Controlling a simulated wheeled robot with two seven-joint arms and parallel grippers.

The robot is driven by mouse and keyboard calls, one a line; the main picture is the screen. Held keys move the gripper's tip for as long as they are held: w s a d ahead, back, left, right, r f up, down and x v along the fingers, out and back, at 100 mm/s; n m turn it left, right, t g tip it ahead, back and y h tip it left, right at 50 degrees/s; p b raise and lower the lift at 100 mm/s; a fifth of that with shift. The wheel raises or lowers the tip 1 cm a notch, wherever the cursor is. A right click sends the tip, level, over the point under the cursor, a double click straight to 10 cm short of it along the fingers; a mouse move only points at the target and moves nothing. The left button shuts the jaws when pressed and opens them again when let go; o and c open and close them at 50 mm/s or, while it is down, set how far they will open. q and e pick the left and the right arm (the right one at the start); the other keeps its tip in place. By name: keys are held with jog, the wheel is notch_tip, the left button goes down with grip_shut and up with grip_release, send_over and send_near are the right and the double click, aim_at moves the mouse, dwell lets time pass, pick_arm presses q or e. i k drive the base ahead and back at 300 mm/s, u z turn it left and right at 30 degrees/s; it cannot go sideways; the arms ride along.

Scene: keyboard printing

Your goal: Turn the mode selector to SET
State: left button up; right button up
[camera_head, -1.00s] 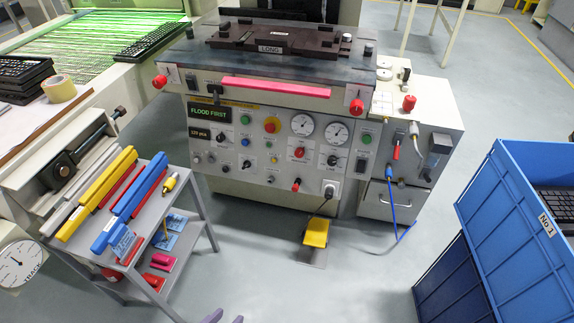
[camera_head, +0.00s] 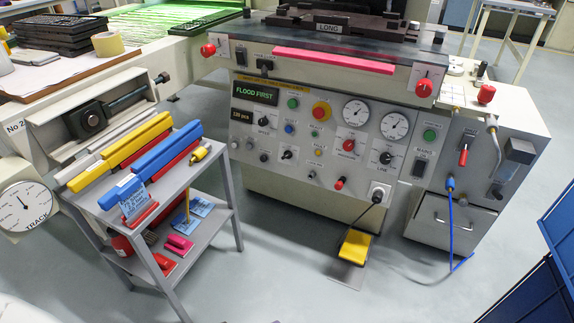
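The control panel (camera_head: 325,150) is on the front of the printing machine, with its display (camera_head: 255,93) reading "FLOOD FIRST". Several black rotary knobs sit on it: one under the display (camera_head: 263,121), one at lower centre (camera_head: 287,154) and one at the right, under the gauges (camera_head: 386,157). Their small labels are too blurred to read, so I cannot tell which is the mode selector or where it points. Neither of my grippers shows clearly in the head view, and nothing touches the panel.
A grey cart (camera_head: 212,175) with yellow and blue bars stands left of the panel. A yellow foot pedal (camera_head: 355,244) lies on the floor below it. A blue crate (camera_head: 530,295) is at the lower right. The floor in front of the panel is mostly clear.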

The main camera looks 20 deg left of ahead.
aim_at(287, 154)
jog(key=u, duration=0.45)
jog(key=k, duration=1.1)
jog(key=u, duration=1.45)
jog(key=i, duration=1.4)
jog(key=z, duration=0.6)
jog(key=i, duration=0.65)
jog(key=u, duration=0.05)
